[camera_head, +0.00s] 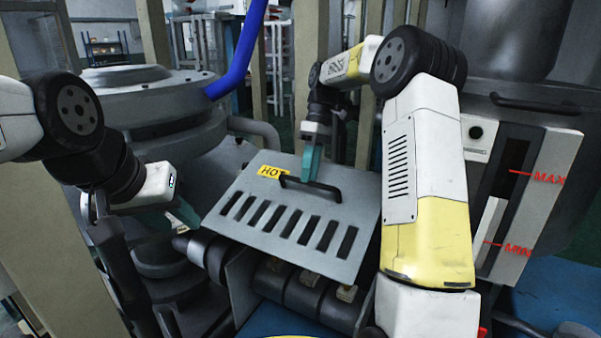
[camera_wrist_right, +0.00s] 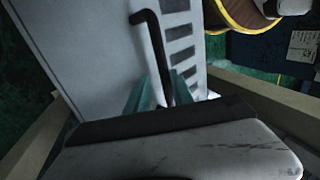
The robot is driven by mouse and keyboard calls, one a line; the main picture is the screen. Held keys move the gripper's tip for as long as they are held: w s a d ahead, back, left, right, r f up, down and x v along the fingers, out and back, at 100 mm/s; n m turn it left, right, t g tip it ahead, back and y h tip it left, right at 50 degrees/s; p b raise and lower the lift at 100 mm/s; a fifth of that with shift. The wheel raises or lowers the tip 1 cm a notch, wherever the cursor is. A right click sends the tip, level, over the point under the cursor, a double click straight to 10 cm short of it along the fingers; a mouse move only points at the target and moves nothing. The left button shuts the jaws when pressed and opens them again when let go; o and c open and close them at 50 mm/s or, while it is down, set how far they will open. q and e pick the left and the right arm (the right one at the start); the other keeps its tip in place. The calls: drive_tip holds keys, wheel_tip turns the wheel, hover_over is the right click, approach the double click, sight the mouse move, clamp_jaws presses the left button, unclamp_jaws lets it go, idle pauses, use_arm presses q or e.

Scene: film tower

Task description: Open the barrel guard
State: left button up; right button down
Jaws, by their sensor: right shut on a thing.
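The barrel guard (camera_head: 247,204) is a grey slotted plate with a yellow HOT label (camera_head: 272,171) and a black bar handle (camera_head: 318,186). It is tilted, its lower edge above the dark barrel rollers (camera_head: 305,285). My right gripper (camera_head: 311,165) is at the handle from above, with teal fingers. In the right wrist view the handle (camera_wrist_right: 150,40) runs between the teal fingers (camera_wrist_right: 160,95), which are shut on it. My left gripper (camera_head: 182,218) is left of the guard, apart from it. Its fingers are partly visible, and their opening is unclear.
A large grey round machine (camera_head: 150,85) with a blue pipe (camera_head: 240,50) stands behind at the left. A panel with MAX and MIN marks (camera_head: 515,200) is at the right. Metal posts stand behind the guard.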

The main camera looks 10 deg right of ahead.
drive_tip(key=c, duration=1.5)
unclamp_jaws()
drive_tip(key=shift+w+d+f, duration=0.35)
drive_tip(key=shift+d+f, duration=0.2)
drive_tip(key=shift+o, duration=0.5)
drive_tip(key=shift+w+f, duration=0.1)
drive_tip(key=shift+w, duration=0.1)
drive_tip(key=shift+s+a+r, duration=0.1)
drive_tip(key=shift+a+r, duration=0.1)
drive_tip(key=shift+a, duration=0.05)
drive_tip(key=v, duration=0.7)
drive_tip(key=shift+r, duration=0.4)
drive_tip(key=shift+d, duration=0.1)
